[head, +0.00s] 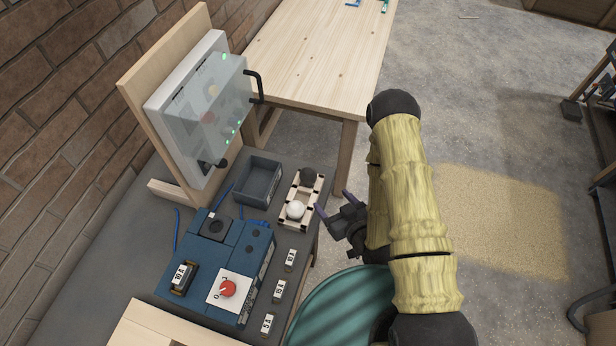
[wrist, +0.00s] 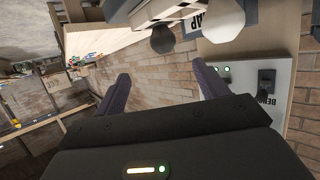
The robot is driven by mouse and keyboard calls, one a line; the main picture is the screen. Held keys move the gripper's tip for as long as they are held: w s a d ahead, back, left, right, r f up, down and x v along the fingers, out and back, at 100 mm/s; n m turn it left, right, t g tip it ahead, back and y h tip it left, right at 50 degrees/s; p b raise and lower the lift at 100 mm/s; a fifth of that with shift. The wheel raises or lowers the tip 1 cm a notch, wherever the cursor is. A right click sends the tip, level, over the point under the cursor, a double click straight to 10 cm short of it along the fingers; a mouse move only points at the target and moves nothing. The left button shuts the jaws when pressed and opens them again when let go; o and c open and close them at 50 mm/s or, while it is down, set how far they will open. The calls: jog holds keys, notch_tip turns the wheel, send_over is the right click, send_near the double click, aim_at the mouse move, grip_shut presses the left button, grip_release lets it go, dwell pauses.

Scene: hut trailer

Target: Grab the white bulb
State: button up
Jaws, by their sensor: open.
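The white bulb (head: 296,210) sits in the near end of a small wooden rack (head: 304,188) on the dark bench. A dark bulb (head: 308,177) sits in the rack's far end. My gripper (head: 333,203) is open and empty just right of the rack, its fingers pointing toward the white bulb without visibly holding it. In the wrist view, the white bulb (wrist: 188,56) shows beyond the fingers, nearer the right finger, with the dark bulb (wrist: 163,40) beside it. My gripper (wrist: 161,68) has a wide gap between its fingers there.
A grey open bin (head: 258,182) stands left of the rack. A blue box with a red knob (head: 228,288) and small labelled blocks (head: 279,290) lie nearer. A clear-covered panel (head: 208,105) stands behind. A teal round object (head: 345,308) is below my arm.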

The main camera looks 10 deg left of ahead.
aim_at(314, 180)
jog(key=b+x, duration=0.7)
jog(key=b, duration=0.1)
jog(key=shift+a+f, duration=0.1)
jog(key=shift+f, duration=0.1)
jog(key=b, duration=0.2)
jog(key=w+b, duration=0.1)
jog(key=b, duration=0.2)
jog(key=shift+w+a+f, duration=0.1)
jog(key=shift+a+f, duration=0.1)
jog(key=shift+a, duration=0.15)
jog(key=shift+b, duration=0.5)
jog(key=b, duration=0.3)
jog(key=shift+w+a+f, duration=0.2)
jog(key=shift+w+a, duration=0.05)
jog(key=shift+w+a+f+b, duration=0.25)
jog(key=shift+w+a+b, duration=0.2)
jog(key=shift+b, duration=0.5)
jog(key=shift+w+a+b, duration=0.25)
jog(key=shift+w+b, duration=0.1)
jog(key=shift+w, duration=0.05)
